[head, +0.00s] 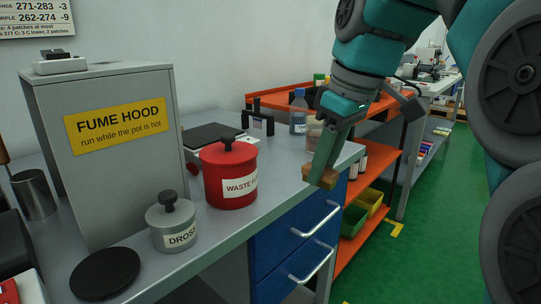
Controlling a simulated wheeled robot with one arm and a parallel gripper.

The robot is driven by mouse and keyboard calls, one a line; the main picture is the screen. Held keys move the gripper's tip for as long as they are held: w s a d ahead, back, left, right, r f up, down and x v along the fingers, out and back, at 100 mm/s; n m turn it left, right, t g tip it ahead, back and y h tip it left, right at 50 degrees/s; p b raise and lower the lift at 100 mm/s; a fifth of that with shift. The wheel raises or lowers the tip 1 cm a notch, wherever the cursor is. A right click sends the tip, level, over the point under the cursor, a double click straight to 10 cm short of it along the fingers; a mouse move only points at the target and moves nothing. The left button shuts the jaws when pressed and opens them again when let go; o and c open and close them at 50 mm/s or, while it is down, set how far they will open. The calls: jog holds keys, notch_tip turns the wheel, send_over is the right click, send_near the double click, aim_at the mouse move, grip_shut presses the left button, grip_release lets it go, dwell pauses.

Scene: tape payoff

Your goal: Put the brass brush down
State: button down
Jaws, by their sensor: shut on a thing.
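My gripper (322,172) is at the right end of the grey bench, close to its edge, pointing down. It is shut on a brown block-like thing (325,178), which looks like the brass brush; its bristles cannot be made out. The brush is at about the height of the bench top, near the bench's right edge. I cannot tell whether it touches the surface. My arm comes in from the upper right and hides part of the shelf behind.
On the bench (228,232) stand a red waste canister (229,172), a grey dross pot (171,226), a black disc (105,272) and the fume hood box (120,150). Blue drawers (285,262) lie below. An orange shelf (378,187) with bottles stands behind. Green floor is clear at right.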

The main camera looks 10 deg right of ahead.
jog(key=p, duration=0.1)
send_over(276, 168)
jog(key=s, duration=0.1)
jog(key=shift+d+f, duration=0.35)
jog(key=shift+f, duration=0.3)
notch_tip(276, 168, down, 3)
jog(key=shift+s+r+b, duration=0.1)
jog(key=shift+r+b, duration=0.1)
jog(key=shift+b, duration=0.45)
jog(key=shift+p, duration=0.3)
jog(key=shift+f, duration=0.55)
jog(key=shift+f, duration=0.1)
jog(key=c, duration=0.6)
grip_release()
